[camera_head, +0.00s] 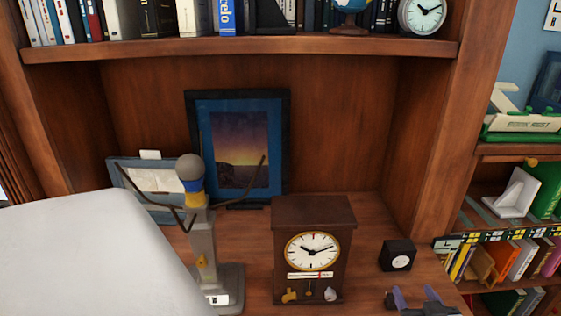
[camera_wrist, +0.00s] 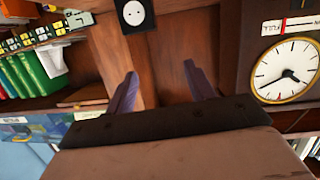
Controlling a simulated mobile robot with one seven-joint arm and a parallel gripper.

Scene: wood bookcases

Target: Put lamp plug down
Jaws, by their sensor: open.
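A small black block (camera_head: 397,256) with a white round face stands on the wooden shelf, right of the clock. It is the only plug-like thing I see, but I cannot tell for sure that it is the lamp plug. It also shows at the top edge of the wrist view (camera_wrist: 134,14), partly cut off, with small dark marks on its face. My gripper (camera_head: 416,296) is at the bottom right of the head view, on the near side of the block. In the wrist view my gripper (camera_wrist: 159,68) is open, with nothing between its fingers, apart from the block.
A brown mantel clock (camera_head: 312,250) stands close left of the block and right of my gripper in the wrist view (camera_wrist: 288,70). A grey figure-like stand (camera_head: 203,245) and a framed picture (camera_head: 238,150) are farther left. A wooden upright (camera_head: 440,150) bounds the bay's right side.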

